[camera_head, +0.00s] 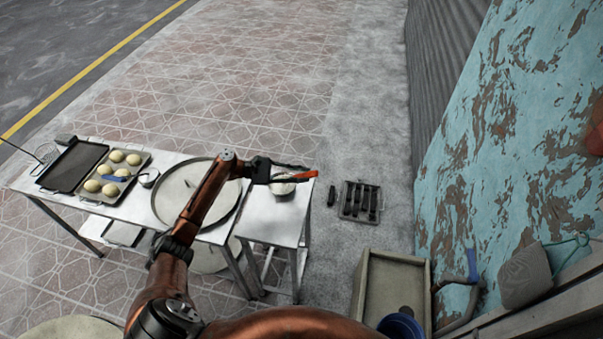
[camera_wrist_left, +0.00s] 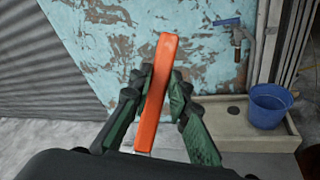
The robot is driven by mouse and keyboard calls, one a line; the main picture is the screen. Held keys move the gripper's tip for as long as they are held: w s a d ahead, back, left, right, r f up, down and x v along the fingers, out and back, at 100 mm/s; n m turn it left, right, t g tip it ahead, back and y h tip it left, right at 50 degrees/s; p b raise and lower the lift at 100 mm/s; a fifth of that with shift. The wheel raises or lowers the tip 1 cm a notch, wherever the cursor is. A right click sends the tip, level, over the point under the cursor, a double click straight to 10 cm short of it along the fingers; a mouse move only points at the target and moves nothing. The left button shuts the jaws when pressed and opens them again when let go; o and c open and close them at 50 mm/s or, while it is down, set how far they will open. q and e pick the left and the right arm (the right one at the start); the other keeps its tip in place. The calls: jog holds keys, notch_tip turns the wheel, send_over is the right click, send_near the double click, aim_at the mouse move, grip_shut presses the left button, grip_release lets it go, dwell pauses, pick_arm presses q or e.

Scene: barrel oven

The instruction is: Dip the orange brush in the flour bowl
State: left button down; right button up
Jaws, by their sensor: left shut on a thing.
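My left gripper (camera_head: 288,178) is shut on the orange brush (camera_head: 305,175) and holds it above the small metal table. In the left wrist view the orange handle (camera_wrist_left: 157,95) stands tilted between the two dark green fingers. The brush's bristles cannot be made out. A pale round bowl (camera_head: 282,187), which looks like the flour bowl, sits on the small table directly below the gripper and is partly hidden by it. I cannot tell whether the brush touches it. My right gripper is not in view.
A large round pan (camera_head: 160,205) stands on the long table, with a tray of dough balls (camera_head: 138,163) and a dark tray (camera_head: 72,165) further left. A crate with dark pieces (camera_head: 347,208) is on the ground to the right. A stone basin (camera_head: 365,290) and blue bucket (camera_wrist_left: 268,106) stand near the wall.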

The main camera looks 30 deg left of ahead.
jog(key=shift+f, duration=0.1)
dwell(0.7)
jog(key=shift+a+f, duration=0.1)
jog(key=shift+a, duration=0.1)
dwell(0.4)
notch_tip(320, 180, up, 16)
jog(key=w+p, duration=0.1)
jog(key=p, duration=1.4)
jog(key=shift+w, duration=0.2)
